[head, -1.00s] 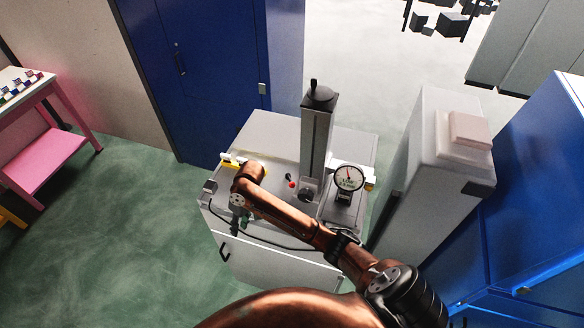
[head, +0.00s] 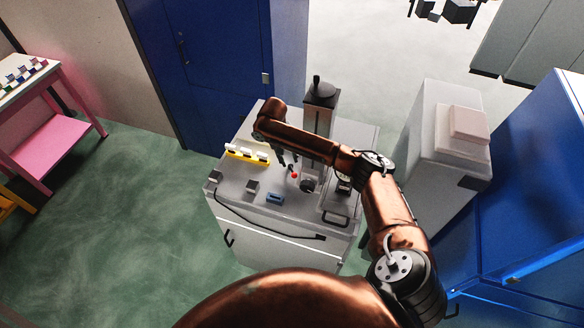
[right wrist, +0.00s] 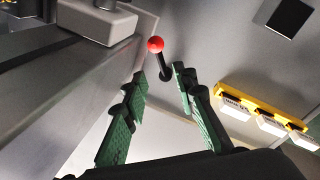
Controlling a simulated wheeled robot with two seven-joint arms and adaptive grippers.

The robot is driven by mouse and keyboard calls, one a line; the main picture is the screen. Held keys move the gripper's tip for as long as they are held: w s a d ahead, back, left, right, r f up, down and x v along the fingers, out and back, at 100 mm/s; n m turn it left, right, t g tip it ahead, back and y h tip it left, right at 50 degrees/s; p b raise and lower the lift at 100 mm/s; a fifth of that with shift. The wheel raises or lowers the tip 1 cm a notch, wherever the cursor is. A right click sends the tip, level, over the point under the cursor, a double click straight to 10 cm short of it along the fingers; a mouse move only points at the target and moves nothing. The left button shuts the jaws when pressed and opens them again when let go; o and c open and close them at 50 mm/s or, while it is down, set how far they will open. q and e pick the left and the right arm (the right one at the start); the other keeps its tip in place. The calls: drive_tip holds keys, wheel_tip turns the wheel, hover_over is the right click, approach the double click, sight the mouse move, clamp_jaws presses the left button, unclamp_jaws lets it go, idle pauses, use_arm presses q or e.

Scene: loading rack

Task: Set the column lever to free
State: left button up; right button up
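The column lever, black with a red knob (head: 294,175), stands at the foot of the grey column (head: 319,110) on the cabinet top. In the right wrist view the red knob (right wrist: 155,44) and its black stem sit ahead of my fingertips, in line with the gap between them. My right gripper (head: 285,159) hangs just behind and left of the knob in the head view. In the right wrist view its green-padded fingers (right wrist: 160,82) are apart with nothing between them. My arm hides part of the column and the dial gauge. My left gripper is not in view.
A yellow rack with white blocks (head: 246,154) lies left on the grey cabinet (head: 235,205). A small blue box (head: 275,198) and a grey block (head: 252,187) sit near its front edge. A tall grey unit (head: 425,150) stands close on the right.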

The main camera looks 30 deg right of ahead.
sight(292, 171)
drive_tip(key=f, duration=0.2)
drive_tip(key=f+p, duration=0.1)
drive_tip(key=f, duration=0.1)
drive_tip(key=d+f, duration=0.1)
drive_tip(key=f, duration=0.2)
drive_tip(key=shift+s+d+p, duration=0.1)
drive_tip(key=shift+s+p, duration=0.1)
drive_tip(key=shift+p, duration=0.1)
drive_tip(key=shift+c, duration=0.2)
clamp_jaws()
